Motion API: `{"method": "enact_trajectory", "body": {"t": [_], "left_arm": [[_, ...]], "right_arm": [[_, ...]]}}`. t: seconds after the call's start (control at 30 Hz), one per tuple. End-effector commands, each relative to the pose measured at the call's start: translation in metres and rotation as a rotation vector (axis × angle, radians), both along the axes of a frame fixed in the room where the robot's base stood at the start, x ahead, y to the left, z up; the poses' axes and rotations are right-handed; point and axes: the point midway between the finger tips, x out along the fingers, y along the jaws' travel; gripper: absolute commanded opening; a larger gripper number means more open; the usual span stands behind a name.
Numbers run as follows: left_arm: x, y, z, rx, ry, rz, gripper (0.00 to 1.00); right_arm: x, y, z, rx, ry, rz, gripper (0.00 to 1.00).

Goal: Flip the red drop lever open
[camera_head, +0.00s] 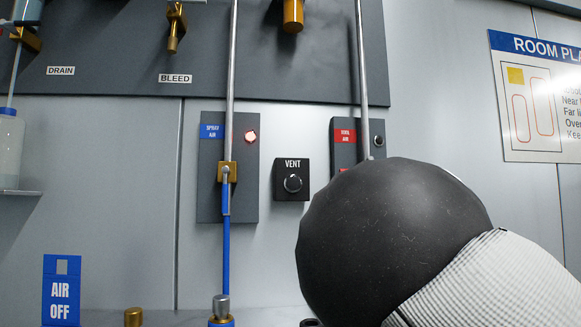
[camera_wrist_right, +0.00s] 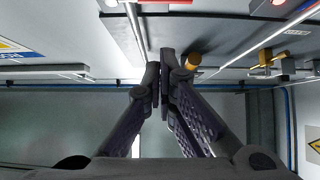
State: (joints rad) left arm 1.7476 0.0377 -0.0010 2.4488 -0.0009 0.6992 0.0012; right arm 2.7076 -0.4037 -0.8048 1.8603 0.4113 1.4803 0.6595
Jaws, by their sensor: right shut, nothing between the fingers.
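The red drop lever itself cannot be made out. In the head view, a dark plate (camera_head: 344,129) with a red AIR label (camera_head: 345,136) stands right of centre. Its lower part is hidden behind my right arm, a large black rounded joint and pale sleeve. My right gripper (camera_wrist_right: 159,72) shows in the right wrist view, its fingers together and empty. A thin metal rod (camera_wrist_right: 135,28) runs just left of the fingertips there, and a brass knob (camera_wrist_right: 192,62) shows just right of them. A red strip shows at the top edge of that view. My left gripper is not in view.
A BLEED valve (camera_head: 175,28) and a room plan (camera_head: 535,95) are on the wall.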

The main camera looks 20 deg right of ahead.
Motion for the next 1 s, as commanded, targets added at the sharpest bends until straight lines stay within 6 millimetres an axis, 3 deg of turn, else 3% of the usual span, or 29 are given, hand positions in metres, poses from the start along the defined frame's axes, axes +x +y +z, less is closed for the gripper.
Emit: {"method": "enact_trajectory", "body": {"t": [0.37,0.6,1.0], "left_arm": [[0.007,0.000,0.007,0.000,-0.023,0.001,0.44],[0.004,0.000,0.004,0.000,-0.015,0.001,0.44],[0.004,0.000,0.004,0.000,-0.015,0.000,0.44]], "right_arm": [[0.050,-0.012,0.065,-0.001,-0.004,0.001,0.00],[0.060,-0.014,0.031,0.000,0.004,0.001,0.00],[0.060,-0.014,0.025,-0.001,0.000,0.001,0.00]]}}
